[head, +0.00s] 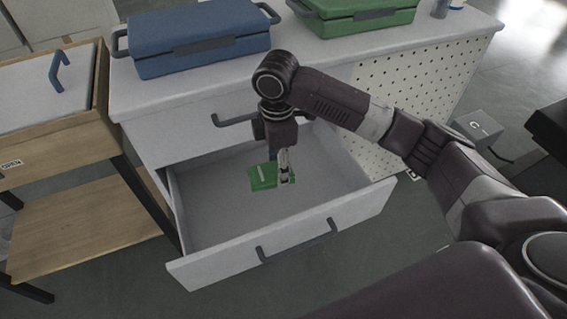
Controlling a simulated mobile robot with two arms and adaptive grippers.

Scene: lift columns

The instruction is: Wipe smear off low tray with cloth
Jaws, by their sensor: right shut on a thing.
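A green cloth (261,178) is inside the open low drawer (215,212), which takes the place of a tray here. My right gripper (285,182) points down into the drawer and is shut on the right part of the cloth. Some green shows on both sides of its fingers. A pale strip shows on the cloth. I cannot tell whether the cloth touches the drawer floor. No smear can be made out; part of the floor is hidden by the cloth and my arm. My left gripper is not in view.
A blue case (200,42) and a green case (355,18) stand on the white cabinet top (325,50). The drawer front with its dark handle (297,243) juts toward me. A wooden cart (75,205) stands at the left. A grey box (478,128) is on the floor at right.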

